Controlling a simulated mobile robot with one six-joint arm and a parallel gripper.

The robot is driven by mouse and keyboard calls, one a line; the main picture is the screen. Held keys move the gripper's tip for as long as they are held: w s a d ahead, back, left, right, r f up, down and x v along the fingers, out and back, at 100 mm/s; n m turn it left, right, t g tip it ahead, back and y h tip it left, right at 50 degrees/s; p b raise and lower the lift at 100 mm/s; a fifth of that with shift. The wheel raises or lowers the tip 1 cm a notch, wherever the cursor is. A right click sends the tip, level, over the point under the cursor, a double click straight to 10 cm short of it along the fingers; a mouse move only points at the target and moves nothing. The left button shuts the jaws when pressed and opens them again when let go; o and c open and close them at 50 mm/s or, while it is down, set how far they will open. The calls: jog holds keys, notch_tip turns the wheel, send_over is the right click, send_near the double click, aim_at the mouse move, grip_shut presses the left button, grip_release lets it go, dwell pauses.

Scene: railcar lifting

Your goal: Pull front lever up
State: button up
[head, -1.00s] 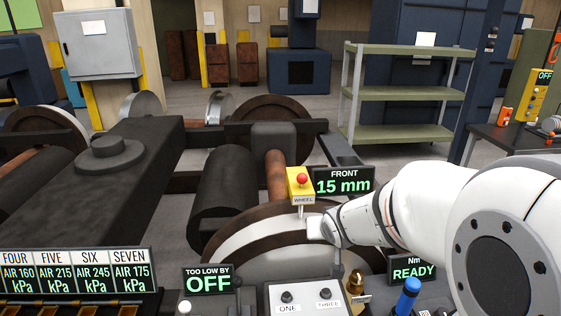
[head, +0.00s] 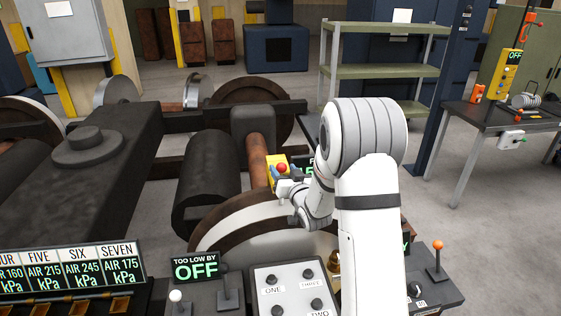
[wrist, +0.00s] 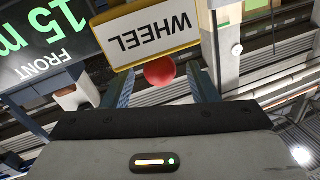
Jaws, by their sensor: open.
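A red ball knob (head: 281,167) sits on a yellow box (head: 271,160) above the wheel. In the wrist view the box (wrist: 155,37) reads WHEEL, upside down, and the red knob (wrist: 160,71) shows in front of it. A display (wrist: 45,45) reading FRONT and 15 m, cut off by the frame, is beside the box; in the head view my arm hides most of it. My gripper (head: 284,174) is open at the knob, its blue fingers on either side. In the wrist view the gripper (wrist: 160,82) has the knob between its fingers; contact cannot be told.
A grey button panel (head: 292,290) and a TOO LOW BY display (head: 196,267) reading OFF are in front of the wheel (head: 250,222). An orange-knobbed lever (head: 437,258) stands right of my arm. A table (head: 500,118) and green shelves (head: 385,70) are farther back.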

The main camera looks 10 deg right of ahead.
aim_at(279, 164)
jog(key=shift+w+a+p, duration=0.2)
jog(key=shift+w+p, duration=0.1)
jog(key=shift+w, duration=0.8)
jog(key=shift+w+a+p, duration=0.2)
jog(key=shift+w+p, duration=0.05)
jog(key=shift+w, duration=0.8)
jog(key=shift+c, duration=0.3)
grip_shut()
